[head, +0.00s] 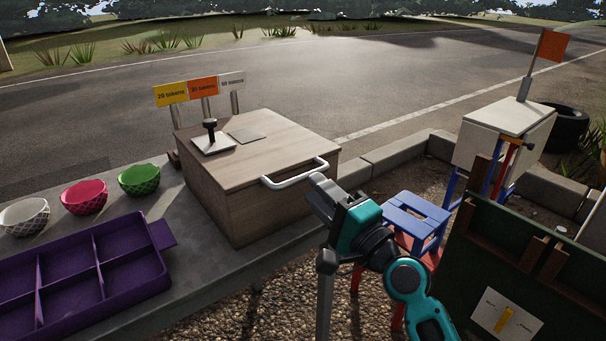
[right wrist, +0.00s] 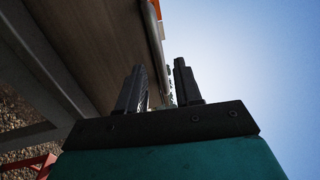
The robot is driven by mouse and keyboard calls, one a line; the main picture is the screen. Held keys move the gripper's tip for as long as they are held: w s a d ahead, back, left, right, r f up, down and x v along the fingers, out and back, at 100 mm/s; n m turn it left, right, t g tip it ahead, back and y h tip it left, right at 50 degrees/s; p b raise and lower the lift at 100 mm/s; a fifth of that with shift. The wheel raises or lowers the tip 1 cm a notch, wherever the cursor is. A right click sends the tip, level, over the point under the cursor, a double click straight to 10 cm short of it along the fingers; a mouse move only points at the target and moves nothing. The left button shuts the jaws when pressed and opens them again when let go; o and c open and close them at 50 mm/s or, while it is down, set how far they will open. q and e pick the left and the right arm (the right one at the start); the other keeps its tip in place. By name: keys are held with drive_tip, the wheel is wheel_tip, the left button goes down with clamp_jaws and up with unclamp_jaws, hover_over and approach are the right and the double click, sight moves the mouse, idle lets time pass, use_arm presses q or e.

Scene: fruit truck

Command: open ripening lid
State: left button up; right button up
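The ripening box (head: 250,205) is a wooden box on the grey counter, and its flat wooden lid (head: 255,165) lies shut. A white bar handle (head: 295,174) runs along the lid's front right edge. My right gripper (head: 318,183) is close to the right end of this handle. In the right wrist view, my right gripper's (right wrist: 160,80) two fingers stand apart with nothing clearly between them. The pale handle (right wrist: 153,32) shows just beyond the fingertips, nearer the left finger. I cannot tell whether they touch. My left gripper is not in view.
A black knob (head: 210,128) on a pale plate stands on the lid. Token signs (head: 203,87) rise behind it. Several bowls (head: 85,197) and a purple divided tray (head: 75,275) are at left. A blue stool (head: 416,218) stands close behind my right arm.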

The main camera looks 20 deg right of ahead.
sight(303, 178)
drive_tip(key=shift+x, duration=2.6)
drive_tip(key=shift+c, duration=0.3)
clamp_jaws()
